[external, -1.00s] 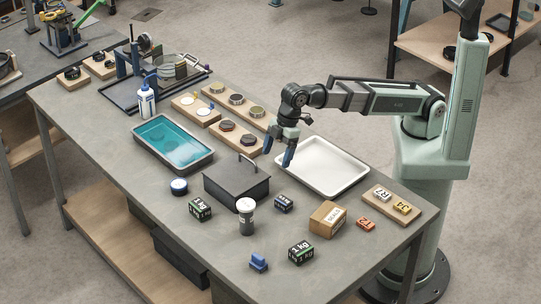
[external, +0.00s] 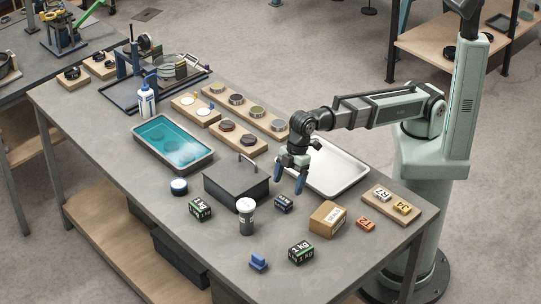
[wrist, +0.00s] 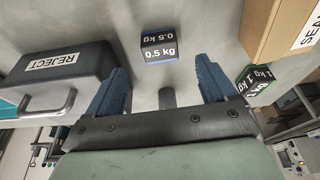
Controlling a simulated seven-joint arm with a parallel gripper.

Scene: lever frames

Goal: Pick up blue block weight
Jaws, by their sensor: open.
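The blue block weight (external: 284,203), a small dark block with blue trim, stands on the grey table between the black box and the cardboard box. In the wrist view the block (wrist: 159,46) reads "0.5 kg" and lies beyond the fingertips, roughly centred between them. My gripper (external: 289,188) points down above the table close to the block, with its blue fingers apart. In the wrist view my gripper (wrist: 163,82) has nothing between its fingers.
A black reject box (external: 236,188) with a handle is to the left. A cardboard box (external: 328,219) is to the right. A white tray (external: 345,181) lies behind. Green-trimmed 1 kg weights (external: 301,253), a dark cylinder (external: 246,217) and a plain blue piece (external: 258,262) stand nearer the front.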

